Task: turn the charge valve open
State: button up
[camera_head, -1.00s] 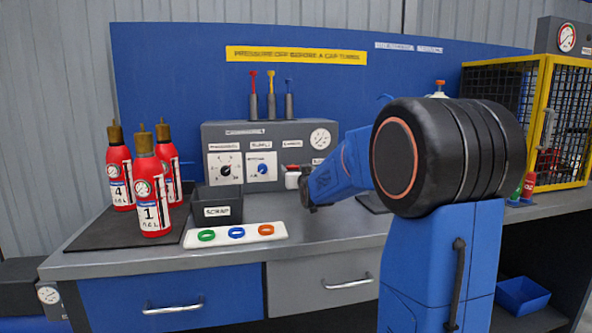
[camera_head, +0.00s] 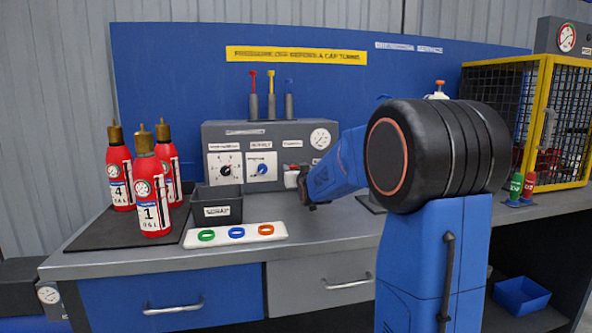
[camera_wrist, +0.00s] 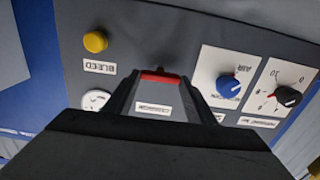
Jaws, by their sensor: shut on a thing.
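The charge valve's red handle (camera_wrist: 160,77) shows between my gripper's fingertips in the wrist view, in front of the grey control panel. In the head view, the charge valve (camera_head: 291,170) is a small red and white part at the panel's right side, partly hidden by my arm. My gripper (camera_head: 303,185) is up against it, and in the wrist view my gripper (camera_wrist: 158,84) is shut on the handle. How far the handle is turned cannot be made out.
The grey panel (camera_head: 240,136) also carries a black dial (camera_wrist: 287,96), a blue knob (camera_wrist: 228,86) and a yellow bleed button (camera_wrist: 95,42).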

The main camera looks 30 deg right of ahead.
jog(key=n, duration=0.8)
jog(key=shift+a+n, duration=0.1)
jog(key=shift+n, duration=0.2)
jog(key=n, duration=0.4)
jog(key=shift+a+f+n, duration=0.1)
jog(key=shift+f+n, duration=0.05)
jog(key=shift+n, duration=0.15)
jog(key=shift+f+n, duration=0.1)
jog(key=shift+n, duration=2.1)
jog(key=o, duration=1)
jog(key=shift+o, duration=0.2)
